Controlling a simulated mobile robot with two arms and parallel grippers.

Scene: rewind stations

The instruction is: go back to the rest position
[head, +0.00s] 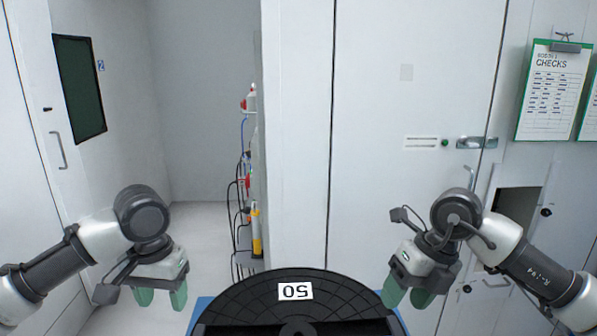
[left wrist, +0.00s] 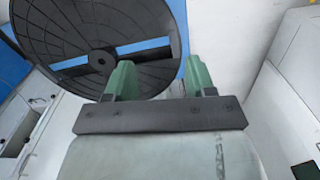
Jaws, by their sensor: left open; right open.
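My left gripper (head: 161,297) hangs at the left in the head view, its green fingers pointing down and apart, with nothing between them. It also shows in the left wrist view (left wrist: 158,80), open and empty. My right gripper (head: 407,297) hangs at the right in the head view, its green fingers spread and empty. Both arms are bent, one on each side of a black round reel (head: 345,292) at the bottom centre. The right gripper is close to the reel's right edge; I cannot tell whether they touch.
The reel bears a white label reading 50 (head: 295,291), upside down, and has blue parts beside it. White cabinet doors (head: 420,80) stand ahead. A checklist clipboard (head: 551,95) hangs at the right. Cables and a yellow cylinder (head: 256,232) line an opening with free floor (head: 205,225).

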